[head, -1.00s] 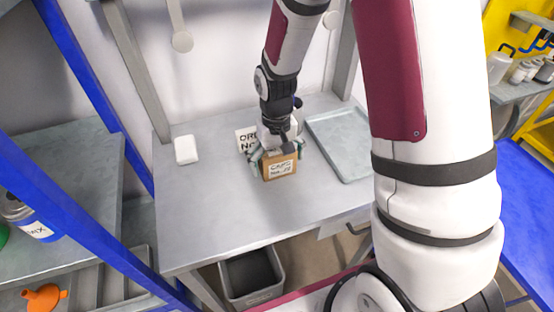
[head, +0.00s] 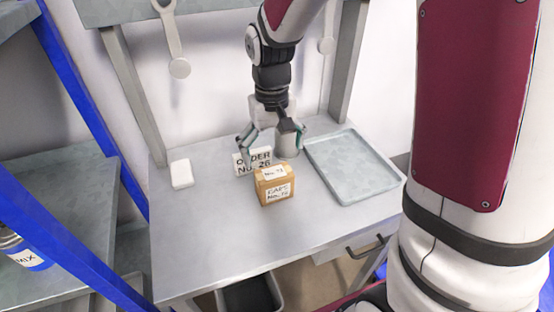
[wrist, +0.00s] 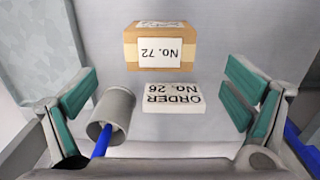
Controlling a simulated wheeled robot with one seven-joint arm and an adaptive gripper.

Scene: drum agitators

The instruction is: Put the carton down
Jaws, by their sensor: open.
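The carton (head: 274,194), a small brown box with white labels, stands upright on the grey table (head: 210,235). In the wrist view the carton (wrist: 185,47) shows its top label, "No. 72", upside down. My gripper (head: 271,146) is open and empty, above and behind the carton. Its green-padded fingers are spread wide in the wrist view (wrist: 158,93), with the carton beyond the fingertips and apart from them.
A white "ORDER No. 26" sign (head: 241,164) stands just behind the carton. A grey cup (head: 289,147) is close to my right finger. A tray (head: 352,168) lies to the right and a white block (head: 181,174) to the left. The table front is clear.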

